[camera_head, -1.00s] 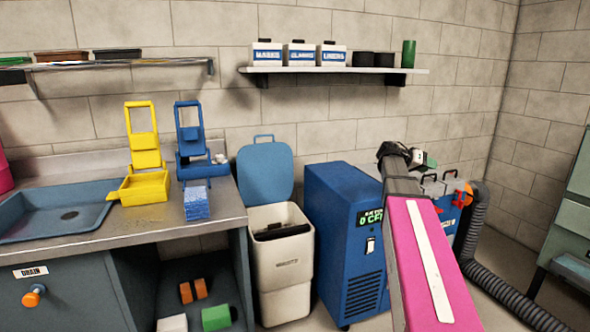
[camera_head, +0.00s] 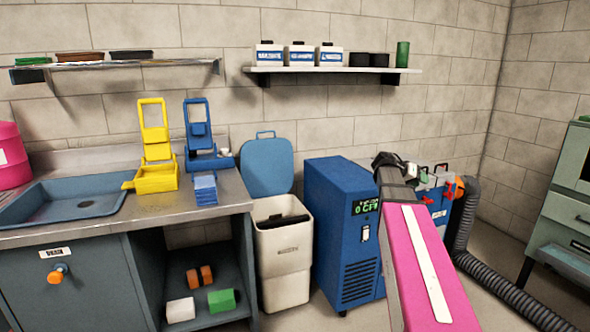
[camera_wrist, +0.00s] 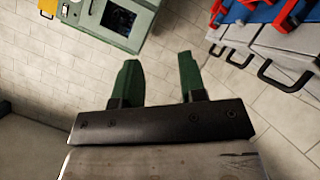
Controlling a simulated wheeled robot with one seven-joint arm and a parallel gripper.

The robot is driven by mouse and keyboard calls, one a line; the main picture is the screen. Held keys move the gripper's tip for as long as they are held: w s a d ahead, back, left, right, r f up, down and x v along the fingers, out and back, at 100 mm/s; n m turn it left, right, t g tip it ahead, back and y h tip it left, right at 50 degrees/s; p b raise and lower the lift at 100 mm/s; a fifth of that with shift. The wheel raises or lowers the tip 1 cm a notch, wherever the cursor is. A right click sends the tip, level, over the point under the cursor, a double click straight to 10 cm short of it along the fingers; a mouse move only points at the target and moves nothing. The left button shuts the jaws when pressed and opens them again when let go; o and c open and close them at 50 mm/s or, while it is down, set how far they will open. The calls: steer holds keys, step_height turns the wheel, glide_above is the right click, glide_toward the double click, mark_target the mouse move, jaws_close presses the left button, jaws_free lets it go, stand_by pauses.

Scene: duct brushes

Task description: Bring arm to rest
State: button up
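My arm, with its pink link, reaches up from the bottom right of the head view. My gripper shows in the wrist view (camera_wrist: 160,78), with two green fingers standing apart and nothing between them. Tiled floor shows beyond the fingertips. In the head view the gripper is mostly hidden behind the dark wrist part, in front of the grey cases by the wall.
A blue machine (camera_head: 345,235) with a display stands left of my arm. A white bin (camera_head: 283,262) with dark things inside is beside it. The counter (camera_head: 165,208) holds yellow and blue stands. A ribbed hose (camera_head: 500,290) runs along the floor at right.

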steer(key=s+a+f+n+y, duration=0.25)
steer(key=s+a+f, duration=0.35)
steer(key=f, duration=0.5)
steer(key=s+a+f+n+y, duration=0.2)
steer(key=s+a+f+y, duration=0.15)
steer(key=a+f, duration=0.6)
steer(key=s+a+f+n+g+y, duration=0.2)
steer(key=s+a+f+y, duration=0.4)
steer(key=s+a+f, duration=0.5)
steer(key=shift+a+f+n+y, duration=0.3)
steer(key=shift+a+f+n, duration=0.25)
steer(key=shift+a+n, duration=0.2)
